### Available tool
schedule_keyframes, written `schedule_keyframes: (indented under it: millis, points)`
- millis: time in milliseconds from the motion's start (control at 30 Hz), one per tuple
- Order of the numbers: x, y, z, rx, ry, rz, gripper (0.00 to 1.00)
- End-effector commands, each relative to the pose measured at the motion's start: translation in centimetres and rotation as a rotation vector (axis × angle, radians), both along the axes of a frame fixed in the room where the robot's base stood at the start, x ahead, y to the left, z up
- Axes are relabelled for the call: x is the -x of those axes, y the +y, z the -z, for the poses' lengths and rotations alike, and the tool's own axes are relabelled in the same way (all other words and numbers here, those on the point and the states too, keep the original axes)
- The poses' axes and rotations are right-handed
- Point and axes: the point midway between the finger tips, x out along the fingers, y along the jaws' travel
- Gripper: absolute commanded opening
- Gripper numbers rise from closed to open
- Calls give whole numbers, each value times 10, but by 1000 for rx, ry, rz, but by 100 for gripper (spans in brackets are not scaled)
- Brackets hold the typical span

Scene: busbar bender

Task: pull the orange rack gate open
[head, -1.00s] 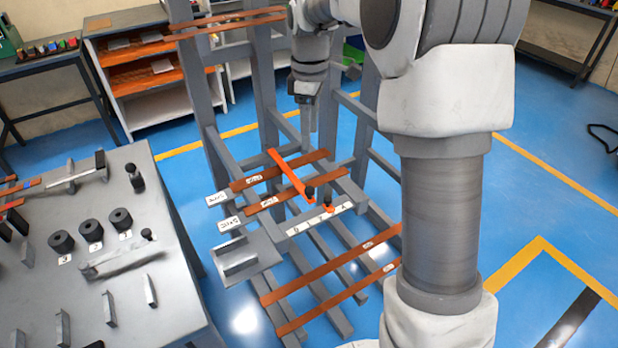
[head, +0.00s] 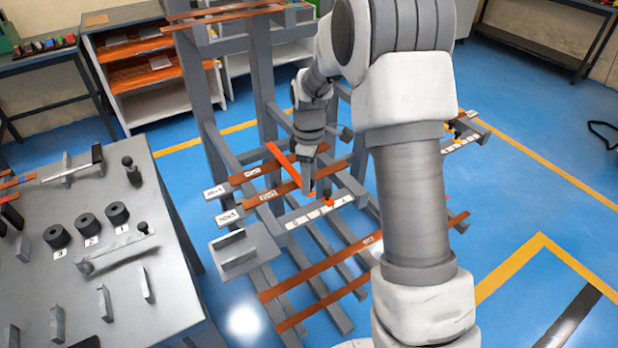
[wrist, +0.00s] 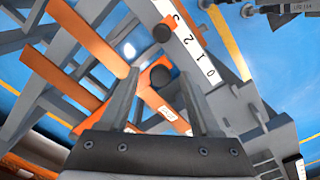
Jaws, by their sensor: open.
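The orange rack gate (head: 283,158) is a bright orange bar slanting across the brown-orange bars of the grey rack. My gripper (head: 308,190) is low over the gate's near end and hides the knob there in the head view. In the wrist view my gripper (wrist: 158,75) is open, and a round black knob (wrist: 160,76) shows between its two grey fingertips. I cannot tell whether the fingers touch it. A second black knob (wrist: 163,33) sits on a small orange piece (wrist: 164,8) beside the white numbered strip (wrist: 196,48).
The grey rack (head: 212,150) has uprights and crossbars close around my gripper. A grey workbench (head: 165,275) with black cylinders (head: 87,225) stands at the left. Shelves (head: 150,75) stand behind. Blue floor is open at the right.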

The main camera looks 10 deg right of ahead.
Motion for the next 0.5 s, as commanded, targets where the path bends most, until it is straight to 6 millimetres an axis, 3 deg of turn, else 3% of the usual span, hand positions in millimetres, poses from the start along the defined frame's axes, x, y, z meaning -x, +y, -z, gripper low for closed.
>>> schedule_keyframes:
  millis: [233,500]
  points:
    - [0,0,1,0,0,0,64]
    - [0,0,1,0,0,0,17]
